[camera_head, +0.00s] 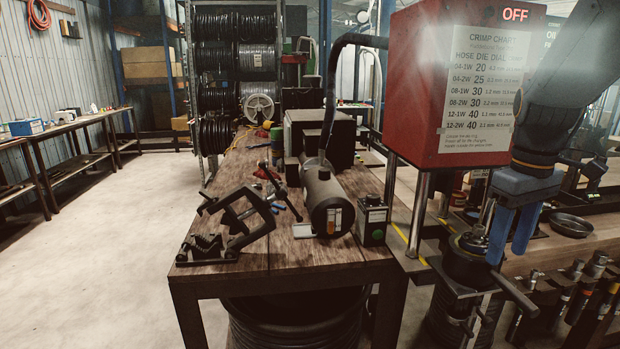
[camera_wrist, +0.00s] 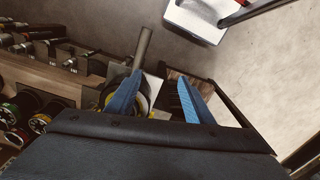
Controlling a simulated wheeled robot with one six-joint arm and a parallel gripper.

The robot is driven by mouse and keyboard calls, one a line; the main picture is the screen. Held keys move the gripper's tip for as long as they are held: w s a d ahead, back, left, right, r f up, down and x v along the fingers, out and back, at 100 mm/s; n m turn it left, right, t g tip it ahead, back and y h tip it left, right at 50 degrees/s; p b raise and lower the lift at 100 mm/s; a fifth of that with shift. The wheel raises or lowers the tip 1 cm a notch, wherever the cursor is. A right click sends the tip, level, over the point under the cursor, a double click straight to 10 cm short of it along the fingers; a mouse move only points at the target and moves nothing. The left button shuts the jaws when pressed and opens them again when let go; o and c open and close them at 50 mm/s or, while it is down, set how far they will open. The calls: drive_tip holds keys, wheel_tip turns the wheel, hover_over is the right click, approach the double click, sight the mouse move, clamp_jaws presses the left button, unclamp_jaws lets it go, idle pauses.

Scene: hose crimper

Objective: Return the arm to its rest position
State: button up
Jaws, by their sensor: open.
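My gripper (camera_head: 512,232) has two blue fingers, spread apart and pointing down at the right of the head view. It hangs over a round dark crimper die head (camera_head: 468,262) with a handle sticking out to the lower right. In the wrist view, my gripper (camera_wrist: 158,98) shows its two blue fingers apart, with nothing clearly held between them. In that view the round die head (camera_wrist: 112,98) lies partly behind the left finger. I cannot tell whether a finger touches it. My arm comes down from the upper right of the head view.
The red crimper box (camera_head: 420,120) with a crimp chart and an "OFF" display stands left of my arm. A wooden bench (camera_head: 280,255) carries a clamp (camera_head: 225,225) and a dark motor (camera_head: 325,200). A dark dish (camera_head: 570,225) lies to the right. The floor at left is clear.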

drive_tip(key=s+a+f+m, duration=0.1)
drive_tip(key=s+a+f, duration=0.1)
drive_tip(key=a+f, duration=0.5)
drive_tip(key=s+a+f+m+t, duration=0.1)
drive_tip(key=s+a+f+m, duration=0.1)
drive_tip(key=a+f, duration=0.6)
drive_tip(key=a, duration=0.5)
drive_tip(key=shift+a, duration=0.2)
drive_tip(key=shift+f, duration=0.1)
drive_tip(key=shift+c, duration=0.2)
